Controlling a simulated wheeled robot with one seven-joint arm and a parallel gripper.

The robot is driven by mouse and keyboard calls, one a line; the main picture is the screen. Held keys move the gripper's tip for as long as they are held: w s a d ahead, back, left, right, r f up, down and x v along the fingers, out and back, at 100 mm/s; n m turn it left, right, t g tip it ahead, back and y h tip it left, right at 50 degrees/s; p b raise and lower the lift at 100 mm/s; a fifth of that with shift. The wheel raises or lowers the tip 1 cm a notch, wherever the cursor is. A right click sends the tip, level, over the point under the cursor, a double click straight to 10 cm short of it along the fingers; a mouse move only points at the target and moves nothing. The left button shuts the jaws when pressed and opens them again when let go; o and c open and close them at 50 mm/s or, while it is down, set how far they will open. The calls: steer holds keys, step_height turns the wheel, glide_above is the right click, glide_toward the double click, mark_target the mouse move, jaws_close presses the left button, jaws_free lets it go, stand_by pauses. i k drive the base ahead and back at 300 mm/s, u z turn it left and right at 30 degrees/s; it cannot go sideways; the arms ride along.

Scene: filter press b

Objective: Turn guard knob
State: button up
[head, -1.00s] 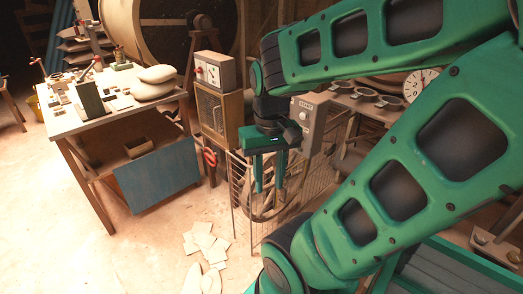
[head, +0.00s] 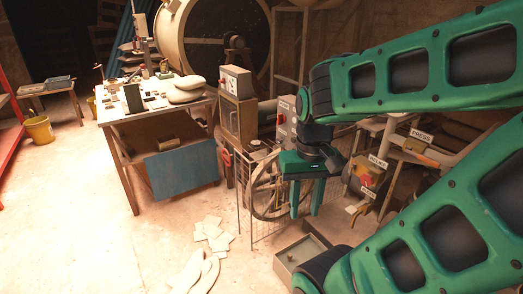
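My gripper (head: 305,212) points down in the middle of the head view. Its two green fingers are apart with nothing between them, in front of a wire guard fence (head: 262,205) and a large spoked wheel (head: 268,190). To its right is a labelled control box (head: 366,172) with a red knob (head: 367,181) on a yellow plate. Its small labels are too blurred to read surely, so I cannot tell which knob is the guard knob. A grey box (head: 285,128) with a label stands behind the gripper, partly hidden by my arm.
A workbench (head: 135,128) with sacks and tools stands at the left. A grey-and-wood cabinet (head: 237,115) is behind the fence. An open tray (head: 298,252) and pale sheets (head: 213,230) lie on the floor. The floor at the left front is clear. My arm covers much of the right.

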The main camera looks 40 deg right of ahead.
mark_target(255, 144)
steer(key=u, duration=0.45)
steer(key=i, duration=0.9)
steer(key=z, duration=1.8)
steer(key=k, duration=0.45)
steer(key=u, duration=0.9)
steer(key=i, duration=0.9)
steer(key=u, duration=0.2)
